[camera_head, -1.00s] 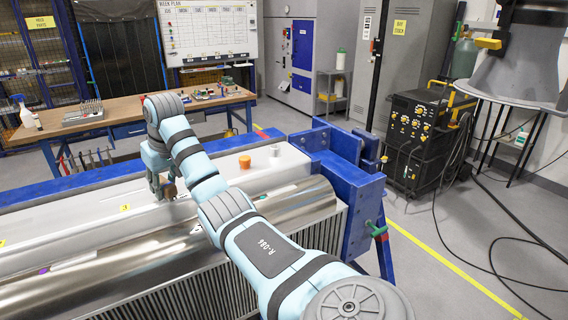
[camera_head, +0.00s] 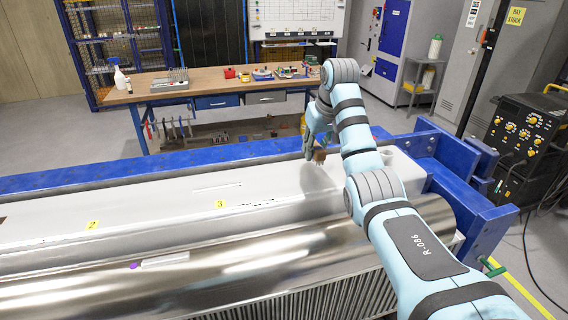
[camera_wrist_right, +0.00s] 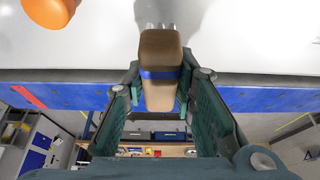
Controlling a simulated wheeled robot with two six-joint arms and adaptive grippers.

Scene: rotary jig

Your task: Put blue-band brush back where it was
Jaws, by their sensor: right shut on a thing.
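The blue-band brush (camera_wrist_right: 161,50) has a brown handle block with a blue band around it, seen in the right wrist view. Small grey tips show at its far end, over the white surface. My right gripper (camera_wrist_right: 161,82) is shut on it, one finger on each side. In the head view the right gripper (camera_head: 317,148) is above the far part of the white jig top (camera_head: 150,200), right of the yellow "3" tag (camera_head: 220,204). The brush shows there only as a small brown piece (camera_head: 319,156). I cannot tell whether it touches the surface. My left gripper is out of view.
An orange cylinder (camera_wrist_right: 50,8) is left of the brush in the wrist view. Blue end brackets (camera_head: 450,160) rise at the right. A polished roller (camera_head: 230,260) lies in front; a workbench (camera_head: 200,85) stands behind.

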